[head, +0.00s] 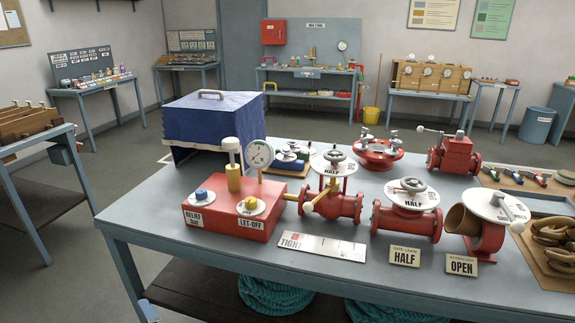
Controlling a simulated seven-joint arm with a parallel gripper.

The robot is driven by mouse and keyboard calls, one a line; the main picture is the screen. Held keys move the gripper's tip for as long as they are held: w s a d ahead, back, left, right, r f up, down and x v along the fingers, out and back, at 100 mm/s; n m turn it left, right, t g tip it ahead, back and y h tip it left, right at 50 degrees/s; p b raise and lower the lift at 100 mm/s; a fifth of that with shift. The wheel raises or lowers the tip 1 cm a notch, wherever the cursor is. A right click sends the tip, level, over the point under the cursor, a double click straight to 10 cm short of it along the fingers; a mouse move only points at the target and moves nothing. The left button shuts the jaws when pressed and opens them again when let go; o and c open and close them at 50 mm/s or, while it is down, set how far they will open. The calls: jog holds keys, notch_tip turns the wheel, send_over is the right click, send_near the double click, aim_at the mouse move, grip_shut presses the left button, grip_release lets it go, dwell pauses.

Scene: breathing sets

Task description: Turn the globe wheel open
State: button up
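Two red valves with handwheels stand on the blue-grey table (150,220). The nearer-left one has a small grey wheel (335,157) above a white disc (322,169) marked HALF, on a yoke over a red flanged body (345,206). The other has a grey wheel (409,185) on a white disc (400,199), also marked HALF, with a HALF plaque (405,257) in front. The small print is too fine to tell surely which is the globe valve; the left one appears likelier. My gripper is not in view, and nothing touches either wheel.
A red box (235,225) with a gauge (260,154) and knobs stands left of the valves. A blue cover (212,125) stands behind it. The front-left table edge is clear.

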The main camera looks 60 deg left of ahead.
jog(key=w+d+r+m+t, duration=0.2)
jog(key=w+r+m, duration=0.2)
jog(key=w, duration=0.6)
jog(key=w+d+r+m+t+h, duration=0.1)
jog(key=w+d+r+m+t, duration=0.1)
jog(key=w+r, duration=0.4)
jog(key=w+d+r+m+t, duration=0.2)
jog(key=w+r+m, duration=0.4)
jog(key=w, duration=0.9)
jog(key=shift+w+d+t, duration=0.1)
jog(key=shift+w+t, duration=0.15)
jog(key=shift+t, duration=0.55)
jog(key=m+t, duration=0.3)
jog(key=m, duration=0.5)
send_near(335, 153)
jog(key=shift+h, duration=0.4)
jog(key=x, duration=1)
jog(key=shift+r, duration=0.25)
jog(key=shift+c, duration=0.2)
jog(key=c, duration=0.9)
